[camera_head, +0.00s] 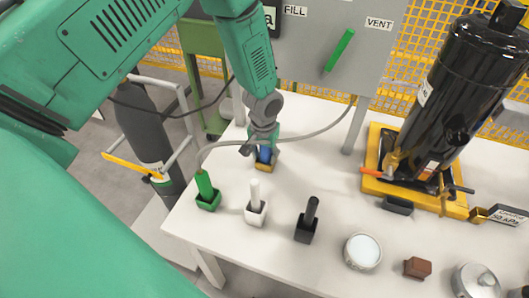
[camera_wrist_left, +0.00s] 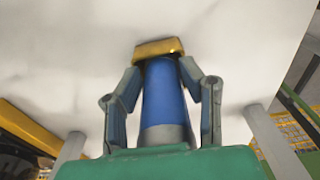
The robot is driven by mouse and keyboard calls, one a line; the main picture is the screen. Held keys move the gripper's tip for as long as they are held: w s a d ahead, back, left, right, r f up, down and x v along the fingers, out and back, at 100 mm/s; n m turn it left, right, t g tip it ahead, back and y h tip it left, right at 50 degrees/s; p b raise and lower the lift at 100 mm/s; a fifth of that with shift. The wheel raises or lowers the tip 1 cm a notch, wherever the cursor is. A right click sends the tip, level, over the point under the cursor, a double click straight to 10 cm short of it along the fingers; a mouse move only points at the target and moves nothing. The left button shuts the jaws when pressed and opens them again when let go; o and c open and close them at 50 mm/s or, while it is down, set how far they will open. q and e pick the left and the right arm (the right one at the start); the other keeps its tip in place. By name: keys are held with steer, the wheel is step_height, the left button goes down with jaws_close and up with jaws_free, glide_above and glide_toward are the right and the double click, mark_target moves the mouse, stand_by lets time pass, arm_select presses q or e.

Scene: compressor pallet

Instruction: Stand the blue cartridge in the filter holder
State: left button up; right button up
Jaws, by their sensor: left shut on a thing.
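The blue cartridge (camera_head: 264,154) is between the fingers of my left gripper (camera_head: 263,142), over the white table. In the left wrist view the cartridge (camera_wrist_left: 164,100) has a grey band at its near end, and a finger lies along each side. A small yellow-gold block (camera_head: 264,167), which looks like the filter holder, is at the cartridge's far end; it also shows in the left wrist view (camera_wrist_left: 158,47). I cannot tell whether the cartridge is seated in it or only touches it. My right gripper is out of view.
Green (camera_head: 205,185), white (camera_head: 255,195) and black (camera_head: 310,212) cartridges stand in small holders nearer the front. A round tin (camera_head: 362,252) and a brown block (camera_head: 417,268) lie to the right. A black tank (camera_head: 455,90) stands on a yellow base. A grey hose (camera_head: 310,133) arcs behind my gripper.

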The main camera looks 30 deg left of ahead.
arm_select(q)
steer(key=shift+f, duration=0.35)
stand_by(0.4)
steer(key=o, duration=1.3)
steer(key=shift+r, duration=0.3)
steer(key=shift+s+d+r, duration=0.1)
steer(key=shift+s+r, duration=0.05)
steer(key=shift+r, duration=2.65)
steer(key=shift+s+d+r, duration=0.1)
steer(key=shift+s+r, duration=0.05)
steer(key=shift+r, duration=2.65)
steer(key=shift+r, duration=0.15)
